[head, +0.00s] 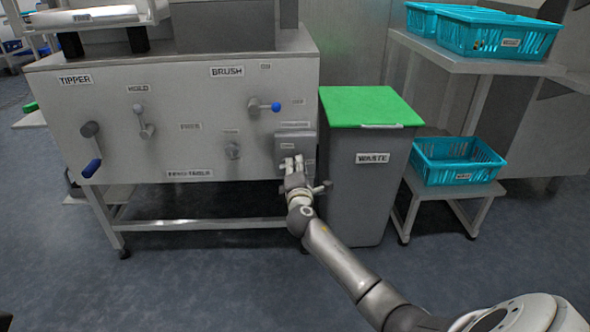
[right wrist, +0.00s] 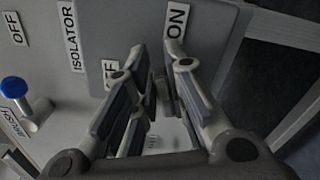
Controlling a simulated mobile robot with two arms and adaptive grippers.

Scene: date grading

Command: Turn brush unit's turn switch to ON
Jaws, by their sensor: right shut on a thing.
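The brush unit's turn switch (right wrist: 161,92) is a dark grip on a grey box (head: 295,135) at the right end of the steel panel. My right gripper (head: 292,163) is at the front of this box and shut on the switch, with a finger on each side of it in the right wrist view (right wrist: 155,95). An ON label (right wrist: 177,20) and a partly covered OFF label (right wrist: 110,72) show beside the switch. The fingers hide much of the grip, and I cannot tell exactly which label it points at. My left gripper is not in view.
A blue-knobbed lever (head: 275,106) sits on the panel above the box, near the BRUSH label (head: 227,71). A grey waste bin with a green lid (head: 370,106) stands close on the right. Teal crates (head: 458,160) stand further right. Open floor lies in front.

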